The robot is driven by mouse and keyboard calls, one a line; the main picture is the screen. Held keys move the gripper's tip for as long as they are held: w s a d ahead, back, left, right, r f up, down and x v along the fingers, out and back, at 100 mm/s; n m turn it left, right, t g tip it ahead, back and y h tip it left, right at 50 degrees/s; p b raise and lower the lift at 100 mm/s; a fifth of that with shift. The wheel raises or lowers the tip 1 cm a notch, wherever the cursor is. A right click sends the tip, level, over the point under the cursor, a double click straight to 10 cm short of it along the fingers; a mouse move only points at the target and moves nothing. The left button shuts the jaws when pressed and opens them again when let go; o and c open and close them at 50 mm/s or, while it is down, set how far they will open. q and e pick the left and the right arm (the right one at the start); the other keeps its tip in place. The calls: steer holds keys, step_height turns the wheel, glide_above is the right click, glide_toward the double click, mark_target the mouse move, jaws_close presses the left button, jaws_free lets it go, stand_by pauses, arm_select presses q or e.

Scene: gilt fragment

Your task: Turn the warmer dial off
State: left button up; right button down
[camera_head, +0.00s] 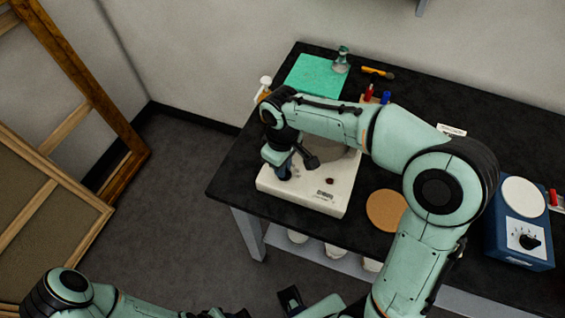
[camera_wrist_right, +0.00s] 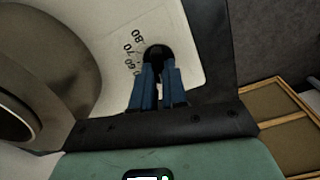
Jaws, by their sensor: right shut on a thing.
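The warmer (camera_head: 305,197) is a white box at the front left of the black bench, with a grey round pot (camera_head: 325,150) in its top, partly behind my right arm. My right gripper (camera_head: 284,172) points down at the warmer's left part. In the right wrist view its blue fingers (camera_wrist_right: 158,85) are shut on the black dial (camera_wrist_right: 156,52), beside printed numbers 60, 70 and 80. The dial's pointer cannot be made out. A small dark red spot (camera_head: 329,181) shows on the warmer. My left gripper (camera_head: 290,300) is at the bottom edge, away from the bench, its jaws unclear.
A blue device (camera_head: 518,240) with a white round plate and its own black knob stands at the right. A cork disc (camera_head: 386,210), green mat (camera_head: 315,75), glass bottle (camera_head: 341,60), brush (camera_head: 377,72) and pens (camera_head: 369,93) lie around. Wooden frames (camera_head: 75,75) lean at left.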

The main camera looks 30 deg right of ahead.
stand_by(0.4)
steer(key=c, duration=1.2)
jaws_free()
steer(key=shift+o, duration=0.2)
arm_select(q)
steer(key=r+p, duration=0.1)
steer(key=w+r+p, duration=0.1)
steer(key=shift+w+r, duration=0.1)
steer(key=shift+r, duration=0.2)
arm_select(e)
step_height(320, 180, up, 14)
steer(key=shift+f, duration=0.25)
